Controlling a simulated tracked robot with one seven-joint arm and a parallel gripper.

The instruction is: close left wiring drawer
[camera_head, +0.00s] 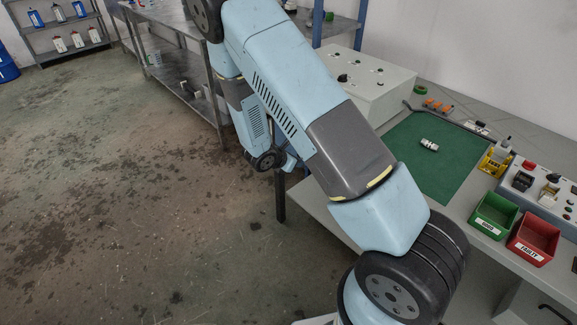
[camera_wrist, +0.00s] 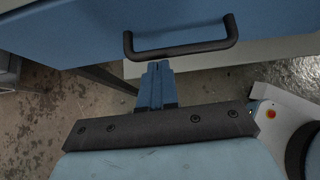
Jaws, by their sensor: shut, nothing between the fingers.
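A blue drawer front (camera_wrist: 75,32) fills the upper part of the wrist view. Its black bar handle (camera_wrist: 182,51) runs across the middle, with its bar toward my gripper. My gripper (camera_wrist: 157,68) is shut and empty, with its blue fingertips just below the handle bar in the picture. I cannot tell whether the fingertips touch the handle. In the head view my own arm hides the gripper and the area around it, and how far out the drawer stands does not show.
The workbench on the right has a green mat (camera_head: 432,160), a green bin (camera_head: 494,215), a red bin (camera_head: 533,238) and a grey control box (camera_head: 362,86). A metal shelf table (camera_head: 180,70) stands behind my arm. The floor at left is clear.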

